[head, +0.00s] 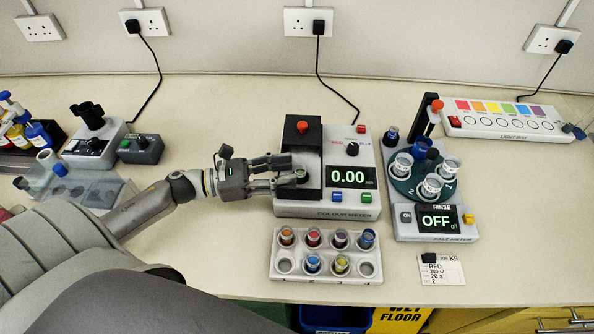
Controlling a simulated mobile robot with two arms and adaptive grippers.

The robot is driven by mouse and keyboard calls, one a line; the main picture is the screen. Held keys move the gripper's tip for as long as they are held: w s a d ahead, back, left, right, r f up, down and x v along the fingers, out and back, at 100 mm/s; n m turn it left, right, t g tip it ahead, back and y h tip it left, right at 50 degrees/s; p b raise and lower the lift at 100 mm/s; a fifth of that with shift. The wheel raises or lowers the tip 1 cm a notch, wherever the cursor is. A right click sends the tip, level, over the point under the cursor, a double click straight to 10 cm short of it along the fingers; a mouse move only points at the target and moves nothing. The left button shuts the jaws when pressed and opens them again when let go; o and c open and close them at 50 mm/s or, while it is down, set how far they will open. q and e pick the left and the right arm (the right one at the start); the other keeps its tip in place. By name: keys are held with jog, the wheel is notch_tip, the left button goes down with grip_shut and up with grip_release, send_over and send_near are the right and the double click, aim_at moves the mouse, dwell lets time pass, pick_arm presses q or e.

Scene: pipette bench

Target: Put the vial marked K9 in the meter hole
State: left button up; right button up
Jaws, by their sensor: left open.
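The colour meter (326,211) stands mid-bench, its display reading 0.00. My left gripper (296,172) reaches in from the left, its fingers open at the meter's black block (311,148). A small round dark greenish top shows by the fingertips; I cannot tell whether it is a vial in the hole or the hole itself. A white rack (326,278) in front of the meter holds several vials with coloured contents, and its two front end holes look empty. I cannot read K9 on any vial. A card (442,270) at the right reads K9 and RED. My right gripper is not in view.
The salt meter (436,222) with its round cup holder stands right of the colour meter. A light box (505,121) lies at the back right. Small devices (90,147) and bottles stand at the left. A blue bin (335,318) is below the front edge.

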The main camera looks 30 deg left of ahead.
pick_arm(q)
jog(key=v, duration=0.2)
jog(key=shift+s+a, duration=0.15)
jog(key=shift+a, duration=0.05)
jog(key=shift+s+a+r+b, duration=0.2)
jog(key=shift+s+a+b, duration=0.15)
jog(key=shift+a, duration=0.1)
jog(key=shift+w, duration=0.1)
